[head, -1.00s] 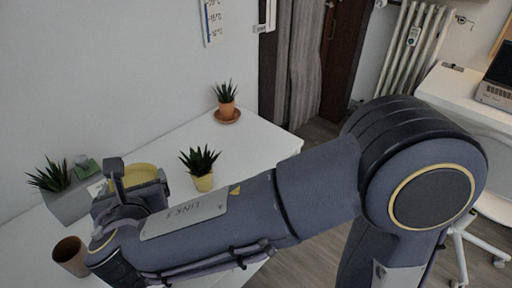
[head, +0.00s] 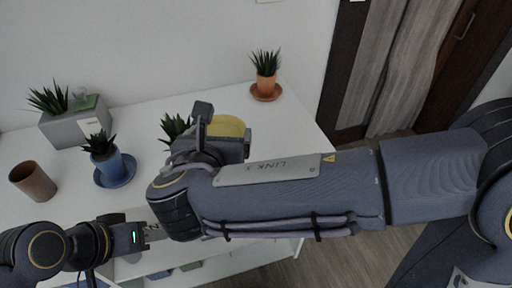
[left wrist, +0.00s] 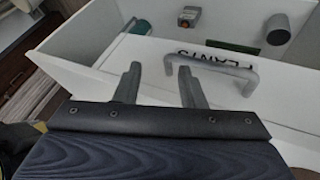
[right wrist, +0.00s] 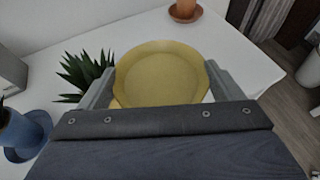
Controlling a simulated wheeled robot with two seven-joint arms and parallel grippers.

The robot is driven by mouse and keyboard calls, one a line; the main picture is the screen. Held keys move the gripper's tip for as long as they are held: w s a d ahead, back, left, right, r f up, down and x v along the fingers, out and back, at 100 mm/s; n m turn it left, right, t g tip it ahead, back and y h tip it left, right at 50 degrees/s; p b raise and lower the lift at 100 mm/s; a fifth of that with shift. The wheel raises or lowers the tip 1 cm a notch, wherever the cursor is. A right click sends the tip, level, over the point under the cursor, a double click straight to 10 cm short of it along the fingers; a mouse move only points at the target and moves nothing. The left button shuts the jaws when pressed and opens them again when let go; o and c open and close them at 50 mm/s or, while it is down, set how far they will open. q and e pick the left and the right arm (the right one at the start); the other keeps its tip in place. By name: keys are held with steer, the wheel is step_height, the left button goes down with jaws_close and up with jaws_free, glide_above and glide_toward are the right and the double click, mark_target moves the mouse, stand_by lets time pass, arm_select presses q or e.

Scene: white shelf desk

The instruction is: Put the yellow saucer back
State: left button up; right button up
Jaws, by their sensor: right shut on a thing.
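The yellow saucer (right wrist: 161,80) is between the fingers of my right gripper (right wrist: 158,88) in the right wrist view, and the gripper is shut on it, above the desk top. In the head view the saucer (head: 228,126) shows partly behind my right gripper (head: 222,135). A spiky plant (head: 175,127) stands just beside it; its pot is mostly hidden. In the right wrist view this plant (right wrist: 84,74) is left of the saucer. My left gripper (head: 150,232) is low at the desk's front edge. In the left wrist view its fingers (left wrist: 158,80) are apart and empty, before a grey handle (left wrist: 250,75).
The white drawer front (left wrist: 150,65) reads PLANTS. On the desk are a blue pot on a blue saucer (head: 115,172), an orange pot on an orange saucer (head: 265,92), a brown cup (head: 33,181) and a grey box (head: 75,126). The back middle of the desk is clear.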

steer(key=w+d+f, duration=0.1)
steer(key=w, duration=0.1)
steer(key=w+d+f+b, duration=0.1)
steer(key=d, duration=0.1)
steer(key=shift+w+f, duration=0.2)
steer(key=shift+w, duration=0.15)
steer(key=b, duration=0.2)
glide_above(252, 153)
steer(key=f, duration=0.4)
steer(key=shift+s+a+f, duration=0.25)
steer(key=shift+s+f, duration=0.05)
steer(key=shift+f, duration=0.1)
steer(key=shift+w+d+f, duration=0.15)
steer(key=shift+f, duration=0.1)
steer(key=shift+w+d+f+b, duration=0.15)
steer(key=shift+f+b, duration=0.4)
steer(key=shift+f, duration=1.1)
steer(key=shift+f, duration=0.15)
steer(key=o, duration=0.8)
